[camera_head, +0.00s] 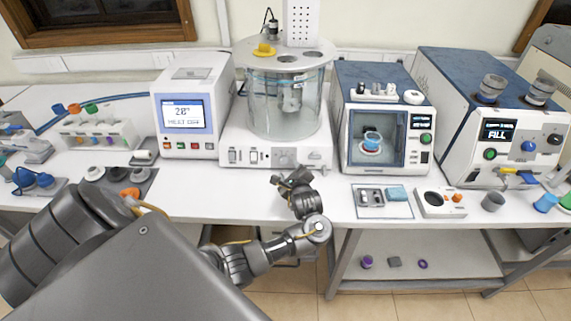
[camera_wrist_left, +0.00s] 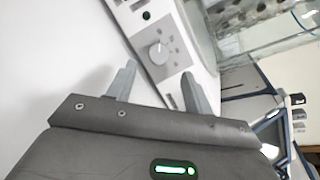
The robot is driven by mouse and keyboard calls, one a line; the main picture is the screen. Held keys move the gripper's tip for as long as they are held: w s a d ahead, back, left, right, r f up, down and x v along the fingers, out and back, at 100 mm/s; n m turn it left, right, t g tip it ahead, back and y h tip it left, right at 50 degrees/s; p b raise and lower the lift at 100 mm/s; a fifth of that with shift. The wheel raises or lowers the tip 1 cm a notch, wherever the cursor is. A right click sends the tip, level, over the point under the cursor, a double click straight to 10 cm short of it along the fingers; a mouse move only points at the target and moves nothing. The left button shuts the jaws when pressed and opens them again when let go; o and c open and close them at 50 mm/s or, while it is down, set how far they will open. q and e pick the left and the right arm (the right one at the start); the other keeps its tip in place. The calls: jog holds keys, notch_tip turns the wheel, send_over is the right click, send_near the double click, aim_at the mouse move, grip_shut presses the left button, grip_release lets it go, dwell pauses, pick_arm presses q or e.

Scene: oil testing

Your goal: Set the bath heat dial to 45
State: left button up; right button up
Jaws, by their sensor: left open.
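The bath (camera_head: 285,105) is a clear round vessel on a white base at the back middle of the bench. Its heat dial (camera_head: 284,157) is on the front of the base, and in the left wrist view the dial is a grey knob (camera_wrist_left: 159,53) with a scale around it. My left gripper (camera_head: 292,177) is in front of and just below the dial, apart from it. In the left wrist view its two fingers (camera_wrist_left: 155,88) are spread and empty, with the knob beyond them. I cannot read the dial's setting. My right gripper is not in view.
A white control box (camera_head: 190,108) left of the bath shows about 28° and "HEAT OFF". A blue-topped chamber (camera_head: 385,115) stands right of the bath, with a larger machine (camera_head: 500,120) beyond. Small parts lie along the bench's front. The bench top by the gripper is clear.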

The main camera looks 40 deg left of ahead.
aim_at(284, 161)
pick_arm(q)
jog(key=x, duration=0.4)
jog(key=shift+w+a+f, duration=0.1)
jog(key=shift+a+f, duration=0.05)
jog(key=shift+a, duration=0.15)
jog(key=shift+w+a+f, duration=0.1)
jog(key=shift+w+a, duration=0.2)
jog(key=shift+a, duration=0.1)
jog(key=shift+w+a, duration=0.1)
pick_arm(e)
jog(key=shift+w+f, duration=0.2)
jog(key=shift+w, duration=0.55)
pick_arm(q)
jog(key=shift+c, duration=0.2)
